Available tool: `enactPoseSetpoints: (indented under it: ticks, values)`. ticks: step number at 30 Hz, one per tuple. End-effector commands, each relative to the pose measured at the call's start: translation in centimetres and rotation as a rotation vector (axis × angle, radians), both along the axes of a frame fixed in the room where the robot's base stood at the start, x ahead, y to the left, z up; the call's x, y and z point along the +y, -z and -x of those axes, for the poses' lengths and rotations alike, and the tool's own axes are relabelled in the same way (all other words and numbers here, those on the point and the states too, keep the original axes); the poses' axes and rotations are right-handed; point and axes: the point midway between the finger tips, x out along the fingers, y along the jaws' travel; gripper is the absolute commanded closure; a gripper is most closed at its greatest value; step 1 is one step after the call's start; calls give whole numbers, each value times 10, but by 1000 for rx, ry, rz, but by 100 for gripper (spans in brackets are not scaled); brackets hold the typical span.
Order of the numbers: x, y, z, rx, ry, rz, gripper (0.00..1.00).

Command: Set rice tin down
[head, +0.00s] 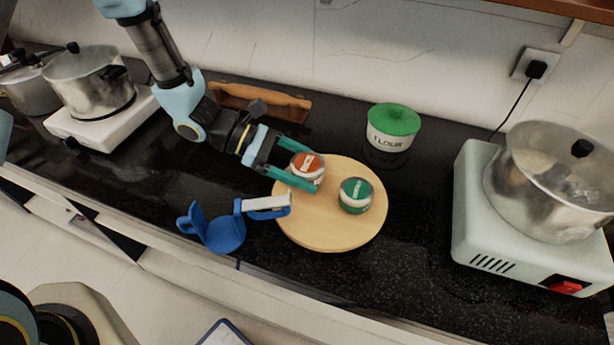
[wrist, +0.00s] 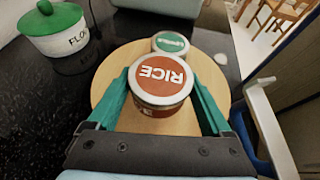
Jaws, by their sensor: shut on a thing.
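The rice tin (head: 308,167) has an orange-red top with white lettering, which reads RICE in the wrist view (wrist: 160,77). My gripper (head: 298,168) is shut on it, with one green finger on each side. The tin is over the left part of a round wooden board (head: 335,232); I cannot tell whether it touches the board. A green-topped tin (head: 355,195) stands on the board to its right. In the wrist view this tin (wrist: 171,43) is just beyond the rice tin, partly hidden by it.
A flour pot (head: 393,128) with a green lid stands behind the board. A blue stand (head: 225,232) with a white-topped arm is at front left. A wooden rack (head: 260,102) lies by the wall. A steel pot (head: 550,180) sits on a hotplate at right. The board's front is bare.

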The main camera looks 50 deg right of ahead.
Motion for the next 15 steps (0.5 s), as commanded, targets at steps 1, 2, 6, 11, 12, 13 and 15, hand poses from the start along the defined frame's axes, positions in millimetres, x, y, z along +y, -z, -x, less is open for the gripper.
enactPoseSetpoints:
  ticks: [1, 2, 6, 11, 12, 13, 15]
  values:
    - [1, 6, 1, 4, 1, -5, 90]
    - [1, 10, 1, 4, 1, -5, 90]
    - [1, 27, 1, 3, 0, -4, 90]
    - [0, 35, 1, 2, 0, -1, 90]
    - [0, 35, 0, 1, 0, 0, 90]
    - [0, 35, 0, 1, 0, 0, 90]
    - [0, 35, 0, 1, 0, 0, 90]
